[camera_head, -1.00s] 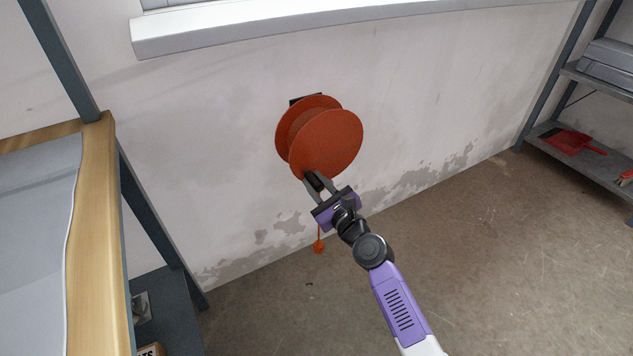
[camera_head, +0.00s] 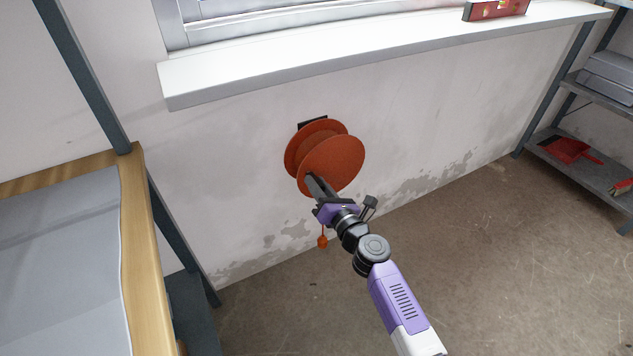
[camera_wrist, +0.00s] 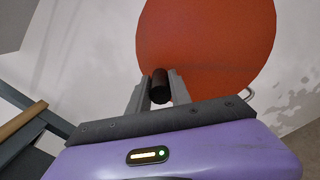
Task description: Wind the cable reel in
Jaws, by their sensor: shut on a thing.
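The orange cable reel (camera_head: 335,163) is mounted on the wall below the window sill, its round front disc facing me. A short cable with an orange end piece (camera_head: 322,242) hangs below it. My gripper (camera_head: 314,186) is at the lower left part of the front disc. In the wrist view, the reel's orange disc (camera_wrist: 205,40) fills the top middle, and a dark cylindrical handle (camera_wrist: 160,86) stands out from it. My gripper's fingers (camera_wrist: 160,92) are shut on this handle, one on each side. The cable wound between the discs is mostly hidden.
A wood-edged workbench (camera_head: 150,260) stands at the left. A white window sill (camera_head: 370,48) juts out above the reel, with a red object (camera_head: 497,10) on it. A grey shelf (camera_head: 590,165) with a red dustpan (camera_head: 568,149) is at the right. The floor between is clear.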

